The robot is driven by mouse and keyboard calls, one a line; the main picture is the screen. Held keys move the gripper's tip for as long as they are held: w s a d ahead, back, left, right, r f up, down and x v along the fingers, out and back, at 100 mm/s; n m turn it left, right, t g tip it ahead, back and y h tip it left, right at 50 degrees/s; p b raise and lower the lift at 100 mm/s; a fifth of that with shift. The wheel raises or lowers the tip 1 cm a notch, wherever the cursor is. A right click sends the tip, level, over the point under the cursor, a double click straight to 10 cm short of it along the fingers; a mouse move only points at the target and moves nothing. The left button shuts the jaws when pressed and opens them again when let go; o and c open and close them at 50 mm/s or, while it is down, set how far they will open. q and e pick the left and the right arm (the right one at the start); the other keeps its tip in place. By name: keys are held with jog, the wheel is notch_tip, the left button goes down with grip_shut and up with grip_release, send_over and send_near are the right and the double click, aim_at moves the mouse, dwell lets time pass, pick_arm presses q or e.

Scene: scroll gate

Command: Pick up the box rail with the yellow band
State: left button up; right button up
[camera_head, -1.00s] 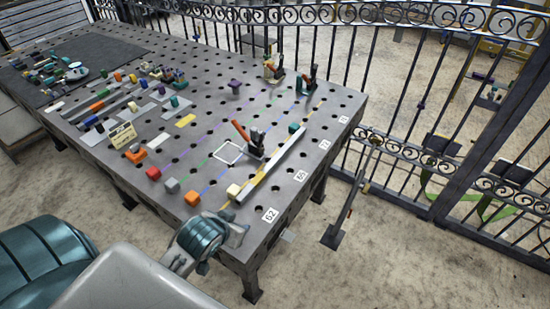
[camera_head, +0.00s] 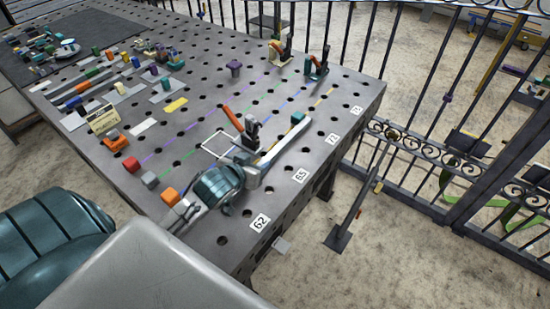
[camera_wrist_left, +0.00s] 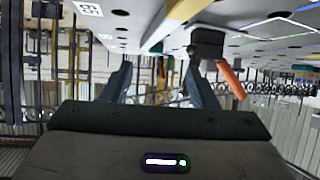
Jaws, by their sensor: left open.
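A long pale grey rail (camera_head: 286,141) lies along the right part of the perforated steel table. Its near end is hidden behind my left gripper (camera_head: 257,167). In the left wrist view the rail (camera_wrist_left: 157,32) runs between and beyond the open fingers, with a yellow band (camera_wrist_left: 186,10) on it near the top edge. My left gripper (camera_wrist_left: 158,65) is open and empty, its fingers apart on either side of the rail's line in that view. I cannot tell whether they touch it. My right gripper is not in view.
A toggle clamp with an orange handle (camera_head: 233,119) stands just left of the rail; it also shows in the wrist view (camera_wrist_left: 232,80). A teal block (camera_head: 297,117) is at the rail's far end. Coloured blocks, such as an orange one (camera_head: 169,196), line the near edge. A black fence stands beyond the table.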

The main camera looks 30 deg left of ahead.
pick_arm(q)
send_near(272, 154)
jog(key=shift+w+a+p, duration=0.15)
jog(key=shift+w+p, duration=0.25)
jog(key=shift+w, duration=0.55)
jog(key=shift+w+f, duration=0.45)
jog(key=shift+w, duration=0.1)
jog(key=p+x, duration=0.1)
jog(key=x, duration=0.1)
jog(key=p+x, duration=0.1)
jog(key=x, duration=0.1)
jog(key=shift+f, duration=0.45)
jog(key=shift+w+a+f, duration=0.1)
jog(key=shift+w+f, duration=0.15)
jog(key=shift+w, duration=0.15)
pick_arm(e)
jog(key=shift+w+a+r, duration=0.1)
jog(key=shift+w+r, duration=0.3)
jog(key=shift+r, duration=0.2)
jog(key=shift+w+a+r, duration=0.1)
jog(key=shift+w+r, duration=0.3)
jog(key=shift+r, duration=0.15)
pick_arm(q)
grip_shut()
jog(key=shift+r, duration=0.1)
